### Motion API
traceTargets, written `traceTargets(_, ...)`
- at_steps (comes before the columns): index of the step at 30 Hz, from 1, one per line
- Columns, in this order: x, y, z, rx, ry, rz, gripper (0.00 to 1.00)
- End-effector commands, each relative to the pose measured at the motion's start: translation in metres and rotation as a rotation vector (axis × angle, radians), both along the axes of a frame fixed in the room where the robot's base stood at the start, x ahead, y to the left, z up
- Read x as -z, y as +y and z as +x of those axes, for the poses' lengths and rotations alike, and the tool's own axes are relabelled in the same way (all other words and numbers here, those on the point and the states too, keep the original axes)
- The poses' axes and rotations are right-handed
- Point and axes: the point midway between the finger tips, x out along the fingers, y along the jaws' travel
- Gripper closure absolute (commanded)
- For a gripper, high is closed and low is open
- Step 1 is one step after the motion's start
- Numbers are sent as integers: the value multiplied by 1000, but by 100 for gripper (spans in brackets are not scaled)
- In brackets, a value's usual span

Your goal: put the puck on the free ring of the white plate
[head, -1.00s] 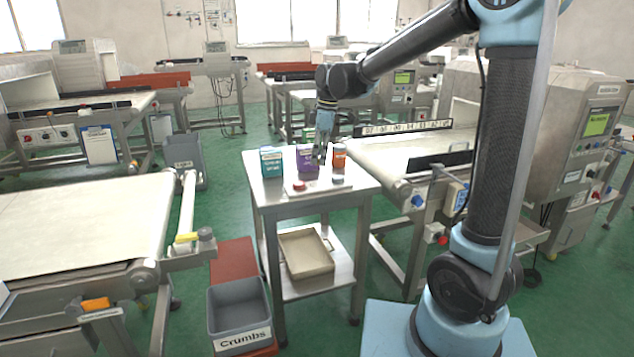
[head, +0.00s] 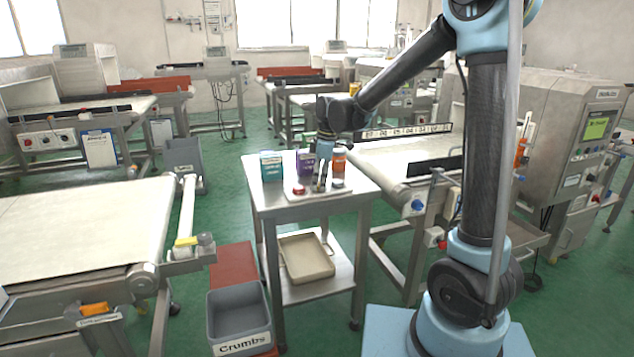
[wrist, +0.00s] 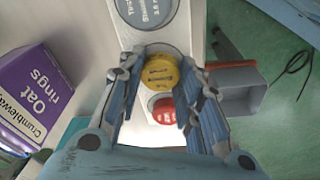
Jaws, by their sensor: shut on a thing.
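The yellow puck (wrist: 160,72) is between my gripper's fingertips (wrist: 159,76) in the wrist view, and my gripper is shut on it. It is over the middle of the white plate (wrist: 124,33), at a ring whose dark outline shows just beyond it. I cannot tell whether the puck touches the plate. A red puck (wrist: 163,110) is on one side and a grey puck (wrist: 147,10) on the other. In the head view, my gripper (head: 321,187) points down at the plate between the red puck (head: 299,190) and the grey puck (head: 338,184); the yellow puck is not clear there.
On the steel table (head: 268,197) behind the plate stand a teal box (head: 271,166), a purple box (head: 305,160) and an orange bottle (head: 339,163) close to my gripper. A beige tray (head: 306,258) is on the lower shelf. A grey crumbs bin (head: 239,315) stands front left.

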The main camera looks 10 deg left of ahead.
Motion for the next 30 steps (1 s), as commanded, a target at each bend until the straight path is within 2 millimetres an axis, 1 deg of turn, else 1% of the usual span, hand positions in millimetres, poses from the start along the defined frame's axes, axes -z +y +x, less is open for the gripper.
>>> traceTargets(2, 2, 0, 0, 0, 0, 0, 84)
traceTargets(3, 1, 0, 0, 0, 0, 0, 58)
traceTargets(4, 1, 0, 0, 0, 0, 0, 52)
traceTargets(5, 1, 0, 0, 0, 0, 0, 47)
traceTargets(14, 1, 0, 0, 0, 0, 0, 47)
traceTargets(19, -7, -1, 1, 1, 0, 0, 47)
traceTargets(23, -23, -4, 1, 1, 0, 0, 47)
traceTargets(30, -66, -11, 2, 1, 0, 0, 47)
